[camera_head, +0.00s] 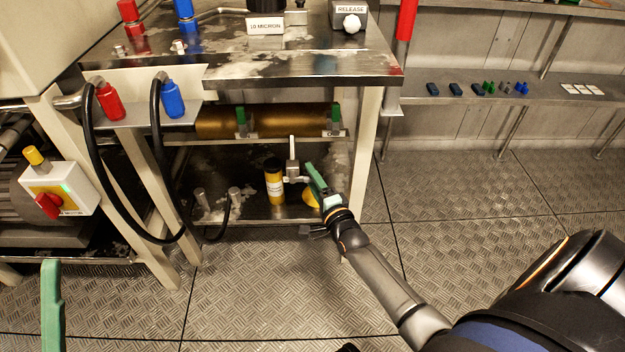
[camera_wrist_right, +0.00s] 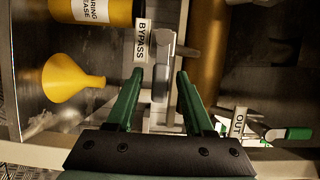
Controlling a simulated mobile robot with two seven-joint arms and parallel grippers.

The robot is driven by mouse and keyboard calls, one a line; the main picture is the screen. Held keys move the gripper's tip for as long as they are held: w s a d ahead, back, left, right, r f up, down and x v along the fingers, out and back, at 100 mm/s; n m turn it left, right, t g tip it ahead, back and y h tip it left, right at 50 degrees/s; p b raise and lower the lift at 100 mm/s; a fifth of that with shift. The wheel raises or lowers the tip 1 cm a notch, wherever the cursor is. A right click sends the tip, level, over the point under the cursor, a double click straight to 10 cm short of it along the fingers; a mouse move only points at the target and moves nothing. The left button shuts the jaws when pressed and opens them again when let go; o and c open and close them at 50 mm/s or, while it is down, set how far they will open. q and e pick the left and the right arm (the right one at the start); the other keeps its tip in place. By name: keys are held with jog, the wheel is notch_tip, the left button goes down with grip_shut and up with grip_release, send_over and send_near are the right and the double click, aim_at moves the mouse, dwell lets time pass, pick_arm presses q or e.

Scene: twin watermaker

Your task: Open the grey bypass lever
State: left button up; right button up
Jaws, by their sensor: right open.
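The grey bypass lever (camera_head: 292,150) stands upright on its valve, on the lower shelf under the bench. In the right wrist view the grey lever (camera_wrist_right: 162,75) lies beside a white BYPASS label (camera_wrist_right: 140,42). My right gripper (camera_head: 314,178) is open just right of the valve. In the wrist view its two green fingers (camera_wrist_right: 158,75) are apart, with the lever seen in the gap between them; I cannot tell whether they touch it. Of my left gripper, only a green finger (camera_head: 52,305) shows at the bottom left.
A yellow grease bottle (camera_head: 274,181) stands left of the valve, and a yellow funnel (camera_wrist_right: 70,82) lies nearby. A brass cylinder (camera_head: 285,121) with green-handled valves runs above. An OUT label (camera_wrist_right: 238,122) and a green-tipped handle (camera_wrist_right: 298,133) are close to the right finger. The bench leg (camera_head: 368,140) stands at right.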

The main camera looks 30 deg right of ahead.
grip_shut()
dwell(1.4)
